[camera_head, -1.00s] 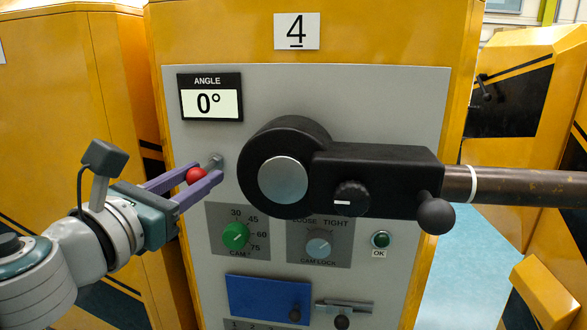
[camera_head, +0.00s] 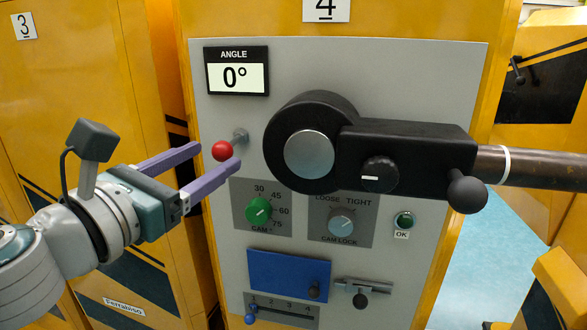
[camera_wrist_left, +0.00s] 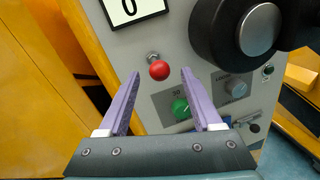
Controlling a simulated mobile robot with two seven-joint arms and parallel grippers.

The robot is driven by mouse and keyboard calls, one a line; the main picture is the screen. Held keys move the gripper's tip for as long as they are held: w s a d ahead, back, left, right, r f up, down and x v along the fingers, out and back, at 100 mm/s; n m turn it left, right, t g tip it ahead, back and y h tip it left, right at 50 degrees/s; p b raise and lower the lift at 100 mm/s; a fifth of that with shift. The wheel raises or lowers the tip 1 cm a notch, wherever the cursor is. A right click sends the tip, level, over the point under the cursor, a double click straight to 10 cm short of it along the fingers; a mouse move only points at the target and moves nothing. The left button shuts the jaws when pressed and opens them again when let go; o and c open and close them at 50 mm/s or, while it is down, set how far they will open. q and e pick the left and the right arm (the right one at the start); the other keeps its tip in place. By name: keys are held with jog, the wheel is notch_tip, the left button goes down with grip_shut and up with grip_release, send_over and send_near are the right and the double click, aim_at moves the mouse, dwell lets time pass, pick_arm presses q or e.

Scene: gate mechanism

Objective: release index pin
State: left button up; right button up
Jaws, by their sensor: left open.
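The index pin has a red ball knob (camera_head: 222,151) on a short metal stem (camera_head: 240,136) that comes out of the grey panel, left of the black hub. My left gripper (camera_head: 220,157) has two purple fingers. It is open, with its fingertips to either side of the red knob and a gap around it. In the left wrist view the knob (camera_wrist_left: 159,70) sits between and slightly beyond the fingertips (camera_wrist_left: 160,73), apart from both. My right gripper is not in view.
A black gate arm (camera_head: 405,160) with a hub and knobs runs right into a metal pipe (camera_head: 540,168). The angle display (camera_head: 237,71) reads 0°. Below are the green CAM dial (camera_head: 258,210), the CAM LOCK dial (camera_head: 341,222), a blue plate (camera_head: 288,273) and a small latch (camera_head: 361,290).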

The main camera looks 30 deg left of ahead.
pick_arm(q)
jog(key=s+b, duration=0.1)
jog(key=s, duration=0.5)
